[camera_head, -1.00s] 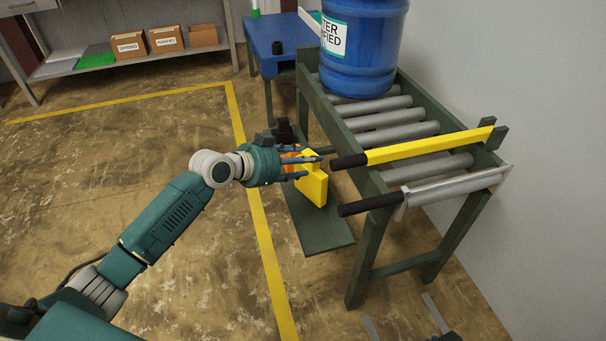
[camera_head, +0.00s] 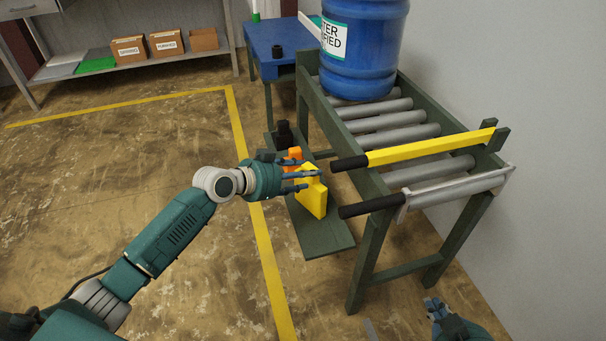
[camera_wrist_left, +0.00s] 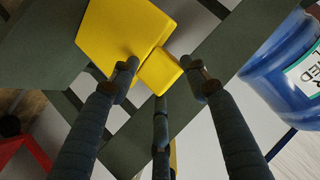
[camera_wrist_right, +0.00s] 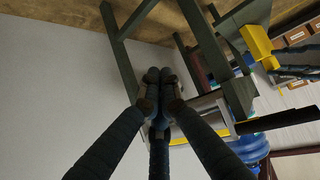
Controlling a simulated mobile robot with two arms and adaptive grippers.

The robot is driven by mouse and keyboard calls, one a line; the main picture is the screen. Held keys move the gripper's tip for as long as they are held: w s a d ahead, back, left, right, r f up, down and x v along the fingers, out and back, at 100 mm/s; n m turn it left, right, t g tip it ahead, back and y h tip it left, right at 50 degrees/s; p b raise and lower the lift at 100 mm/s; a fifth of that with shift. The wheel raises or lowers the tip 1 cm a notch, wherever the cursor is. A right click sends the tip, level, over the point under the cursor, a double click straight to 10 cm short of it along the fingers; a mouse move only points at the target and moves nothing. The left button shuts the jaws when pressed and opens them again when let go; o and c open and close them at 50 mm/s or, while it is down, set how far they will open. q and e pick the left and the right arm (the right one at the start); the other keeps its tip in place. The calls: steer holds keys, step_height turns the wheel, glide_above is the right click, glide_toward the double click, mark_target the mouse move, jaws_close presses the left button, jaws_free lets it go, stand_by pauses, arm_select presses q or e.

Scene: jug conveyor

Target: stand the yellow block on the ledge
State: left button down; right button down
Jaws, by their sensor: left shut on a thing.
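The yellow block (camera_head: 312,199) is upright, over or on the low dark green ledge (camera_head: 325,238) beside the conveyor; I cannot tell if its base touches. My left gripper (camera_head: 312,181) is shut on the block's upper, narrower part. In the left wrist view the yellow block (camera_wrist_left: 125,35) shows between the fingertips (camera_wrist_left: 160,75). My right gripper (camera_head: 433,306) is low at the bottom right, away from the block. In the right wrist view its fingertips (camera_wrist_right: 157,76) are together with nothing seen between them. That view also shows the yellow block (camera_wrist_right: 258,45).
An orange piece (camera_head: 294,153) and a black object (camera_head: 284,134) are behind my left fingers. The roller conveyor (camera_head: 372,225) carries a blue jug (camera_head: 362,50), a yellow bar (camera_head: 430,147) and a grey bar (camera_head: 455,190) with black handles. The ledge's front end is clear.

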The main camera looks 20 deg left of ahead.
arm_select(q)
steer(key=c, duration=0.9)
jaws_free()
arm_select(e)
steer(key=shift+r, duration=0.1)
arm_select(q)
steer(key=p+v, duration=0.2)
steer(key=v, duration=1)
steer(key=s+d+f+n+g, duration=0.1)
steer(key=s+d+f+g, duration=0.2)
steer(key=s+d+f, duration=0.55)
steer(key=s+a+f+n+g+y, duration=0.1)
steer(key=s+f+n+g+y, duration=0.1)
steer(key=s, duration=0.8)
steer(key=s+a+f+n+g+y, duration=0.1)
steer(key=s+f+n+y, duration=0.3)
steer(key=s, duration=0.7)
steer(key=shift+a+n+g, duration=0.4)
steer(key=shift+a+n, duration=0.45)
steer(key=shift+n, duration=0.15)
arm_select(e)
steer(key=s+d+f+g, duration=0.2)
steer(key=s+f+g, duration=0.1)
steer(key=s, duration=0.3)
steer(key=s+d+f+g+h, duration=0.1)
steer(key=s+d+f+g, duration=0.1)
steer(key=s, duration=0.4)
steer(key=shift+s+f+g+h, duration=0.3)
steer(key=shift+f+g, duration=0.3)
steer(key=shift+f, duration=0.05)
